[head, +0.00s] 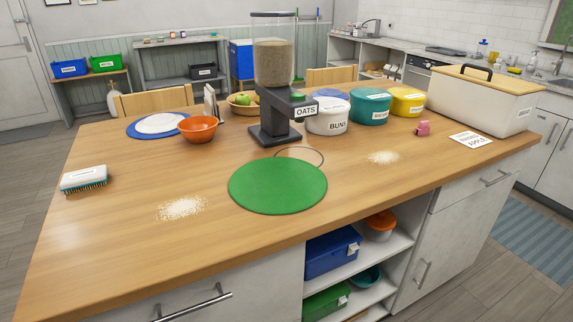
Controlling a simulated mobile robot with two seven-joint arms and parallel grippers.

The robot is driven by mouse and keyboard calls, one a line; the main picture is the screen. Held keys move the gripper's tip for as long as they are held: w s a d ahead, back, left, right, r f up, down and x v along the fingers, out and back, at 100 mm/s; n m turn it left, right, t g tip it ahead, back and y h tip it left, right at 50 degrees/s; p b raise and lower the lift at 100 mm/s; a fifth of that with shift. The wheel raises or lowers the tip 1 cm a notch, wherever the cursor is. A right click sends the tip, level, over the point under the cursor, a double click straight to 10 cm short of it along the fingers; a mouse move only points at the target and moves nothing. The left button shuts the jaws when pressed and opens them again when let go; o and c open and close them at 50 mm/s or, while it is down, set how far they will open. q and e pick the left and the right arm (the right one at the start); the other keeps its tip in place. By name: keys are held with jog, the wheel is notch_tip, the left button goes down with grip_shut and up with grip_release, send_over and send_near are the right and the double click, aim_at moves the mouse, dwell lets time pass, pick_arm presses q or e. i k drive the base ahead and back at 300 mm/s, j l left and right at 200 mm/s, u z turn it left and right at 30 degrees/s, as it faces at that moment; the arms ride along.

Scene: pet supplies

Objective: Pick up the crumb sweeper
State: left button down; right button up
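The likely crumb sweeper (84,179) is a white-topped brush with dark teal bristles. It lies on the wooden table (110,235) near its left edge, bristles down. Nothing touches it. A pale pile of crumbs (181,208) lies to its right, and a second pile (383,158) lies right of the middle. Neither of my grippers shows in the head view.
A green round mat (278,186) lies in the middle, before an oats dispenser (273,90). An orange bowl (198,129) and a white plate (159,123) stand behind. Lidded tubs (328,116) and a large bin (478,98) stand at right. The table around the brush is clear.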

aim_at(94, 175)
jog(key=u, duration=1.35)
